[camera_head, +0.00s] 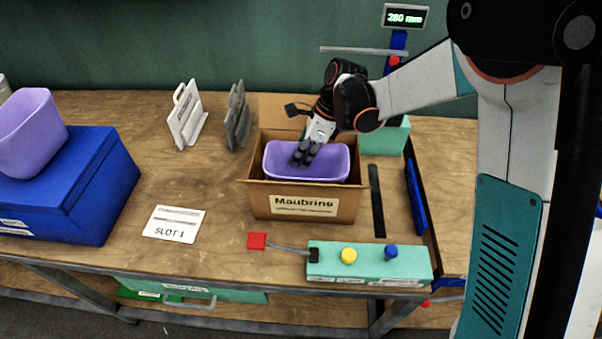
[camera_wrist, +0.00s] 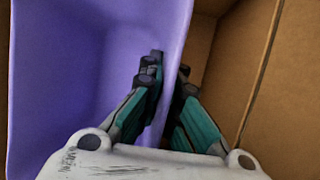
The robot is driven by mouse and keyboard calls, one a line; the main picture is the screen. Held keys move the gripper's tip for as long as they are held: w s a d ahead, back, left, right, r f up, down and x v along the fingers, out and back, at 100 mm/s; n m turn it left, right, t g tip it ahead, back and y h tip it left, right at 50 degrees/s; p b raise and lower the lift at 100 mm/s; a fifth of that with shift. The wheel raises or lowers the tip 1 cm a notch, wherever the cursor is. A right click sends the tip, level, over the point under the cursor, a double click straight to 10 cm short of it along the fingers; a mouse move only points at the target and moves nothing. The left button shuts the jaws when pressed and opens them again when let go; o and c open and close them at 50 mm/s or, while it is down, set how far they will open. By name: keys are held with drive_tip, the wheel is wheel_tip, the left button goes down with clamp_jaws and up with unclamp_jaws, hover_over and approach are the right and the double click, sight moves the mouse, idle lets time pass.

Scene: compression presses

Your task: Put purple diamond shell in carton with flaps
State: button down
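A purple shell (camera_head: 330,168) sits inside the open brown carton (camera_head: 260,206), its rim near the carton's top edges. The carton's back flap stands up, and its front bears a "Maubrine" label. My gripper (camera_head: 302,157) reaches down into the carton at the shell. In the wrist view, my gripper (camera_wrist: 168,78) straddles one wall of the shell (camera_wrist: 75,80), one finger inside and one outside. The fingers are close about that wall. The carton's inner wall (camera_wrist: 222,60) lies beside the outer finger. I cannot make out a diamond mark on the shell.
Another purple shell (camera_head: 28,135) rests on a blue box (camera_head: 75,195) at the left. White (camera_head: 186,118) and grey (camera_head: 237,118) upright plates stand behind. A teal button panel (camera_head: 370,263) lies in front of the carton.

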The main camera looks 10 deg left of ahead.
drive_tip(key=shift+f+b, duration=0.7)
drive_tip(key=shift+f, duration=1.55)
drive_tip(key=shift+f, duration=0.1)
drive_tip(key=c, duration=1.8)
unclamp_jaws()
drive_tip(key=p+v, duration=0.4)
drive_tip(key=v, duration=0.8)
drive_tip(key=s+d+r+n+t+h, duration=0.2)
drive_tip(key=s+d+r+n+t, duration=0.2)
drive_tip(key=s+d+r+n, duration=0.6)
drive_tip(key=s+d+r+n+t+h, duration=0.1)
drive_tip(key=s+d+n+t, duration=0.4)
drive_tip(key=s+d, duration=0.7)
drive_tip(key=shift+d+r+n+h, duration=0.45)
drive_tip(key=shift+n+h, duration=0.25)
drive_tip(key=shift+n, duration=0.6)
